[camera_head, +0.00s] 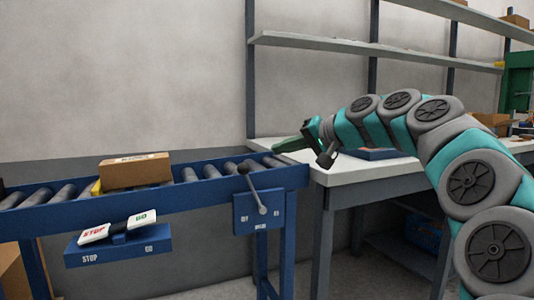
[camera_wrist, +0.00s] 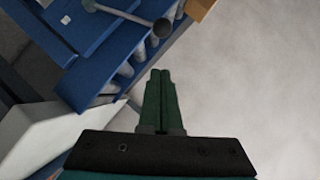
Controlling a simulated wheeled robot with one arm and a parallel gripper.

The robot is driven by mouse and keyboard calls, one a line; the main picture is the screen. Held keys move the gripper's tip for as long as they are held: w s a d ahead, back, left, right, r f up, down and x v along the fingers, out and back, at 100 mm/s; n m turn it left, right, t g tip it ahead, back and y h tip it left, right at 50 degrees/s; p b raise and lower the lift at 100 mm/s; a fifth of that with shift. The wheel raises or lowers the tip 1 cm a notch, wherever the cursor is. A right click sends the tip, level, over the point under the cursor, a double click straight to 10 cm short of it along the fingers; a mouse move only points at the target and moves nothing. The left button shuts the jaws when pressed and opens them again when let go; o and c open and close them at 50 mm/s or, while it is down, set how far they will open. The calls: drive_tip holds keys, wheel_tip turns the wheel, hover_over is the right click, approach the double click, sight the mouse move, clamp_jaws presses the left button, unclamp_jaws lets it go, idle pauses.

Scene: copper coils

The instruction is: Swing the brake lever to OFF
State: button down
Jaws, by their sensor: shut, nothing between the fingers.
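Small labels on the plate are too blurred to read. The lever also shows at the top of the wrist view (camera_wrist: 125,15), its ball end nearest my gripper. My gripper (camera_head: 280,148) is shut and empty, pointing left above the white table's left end, apart from the lever and higher than it. Its green fingers (camera_wrist: 161,75) lie together in the wrist view.
The blue roller conveyor (camera_head: 215,190) carries a cardboard box (camera_head: 135,171). A blue box with STOP and GO paddles (camera_head: 118,245) hangs in front. The white table (camera_head: 380,171) adjoins on the right, with shelves (camera_head: 370,47) above. Space in front of the lever looks clear.

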drive_tip(key=v, duration=0.6)
drive_tip(key=shift+d, duration=0.2)
drive_tip(key=shift+s+f, duration=0.1)
drive_tip(key=s+a+f+n+g+h+p, duration=0.1)
drive_tip(key=s+a+f+g+h+p, duration=0.15)
drive_tip(key=s+a+f, duration=0.45)
drive_tip(key=s+a+f+n+g+h+p, duration=0.15)
drive_tip(key=s+f+g, duration=0.25)
drive_tip(key=s+f, duration=0.55)
drive_tip(key=s+d+f+g+h+p, duration=0.1)
drive_tip(key=s+d+f+g+h, duration=0.1)
drive_tip(key=s+f, duration=0.7)
drive_tip(key=s+d+f+g+h+p, duration=0.1)
drive_tip(key=s+d+f+g+h, duration=0.2)
drive_tip(key=s+d+f, duration=0.4)
drive_tip(key=s+f+h, duration=0.1)
drive_tip(key=s+f, duration=0.2)
drive_tip(key=s, duration=0.6)
drive_tip(key=shift+d, duration=0.2)
